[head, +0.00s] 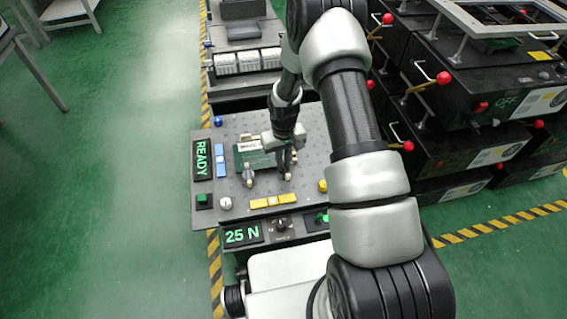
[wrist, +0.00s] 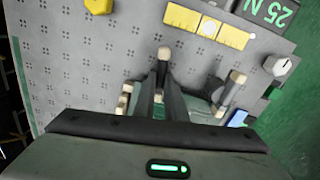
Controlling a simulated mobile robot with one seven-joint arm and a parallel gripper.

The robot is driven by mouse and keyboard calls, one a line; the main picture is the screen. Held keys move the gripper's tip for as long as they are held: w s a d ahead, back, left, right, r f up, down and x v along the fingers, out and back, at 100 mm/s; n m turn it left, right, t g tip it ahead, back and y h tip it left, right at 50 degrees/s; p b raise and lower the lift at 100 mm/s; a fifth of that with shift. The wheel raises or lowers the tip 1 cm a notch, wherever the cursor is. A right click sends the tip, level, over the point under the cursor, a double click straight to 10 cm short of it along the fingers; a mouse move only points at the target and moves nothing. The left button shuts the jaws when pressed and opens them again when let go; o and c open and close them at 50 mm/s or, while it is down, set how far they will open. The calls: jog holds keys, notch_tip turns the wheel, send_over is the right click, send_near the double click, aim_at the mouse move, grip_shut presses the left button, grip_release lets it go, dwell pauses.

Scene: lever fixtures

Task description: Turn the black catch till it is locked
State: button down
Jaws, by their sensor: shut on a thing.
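My gripper (head: 284,160) reaches down over the grey perforated bench top (head: 309,148), at the right side of a dark green block (head: 254,160). In the wrist view my gripper's dark fingers (wrist: 160,98) are closed on the black catch, a narrow dark lever with a pale end (wrist: 165,53) showing beyond the fingers. Most of the catch is hidden by the fingers, so its exact angle and whether it is locked cannot be told. A second pale-ended lever (wrist: 237,77) stands apart to the right in the wrist view and at the block's front left in the head view (head: 249,178).
A yellow bar (head: 272,201) lies along the bench's front, with a yellow knob (head: 323,185) to its right. A blue bar (head: 221,160) and a lit READY sign (head: 202,158) are at left. A 25 N display (head: 242,235) is in front. Black crates with red-knobbed levers stand right.

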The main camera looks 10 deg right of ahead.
aim_at(284, 165)
jog(key=shift+m, duration=1)
jog(key=c, duration=1.8)
grip_release()
jog(key=shift+r, duration=0.15)
notch_tip(284, 165, up, 17)
jog(key=p, duration=0.4)
jog(key=shift+r, duration=0.1)
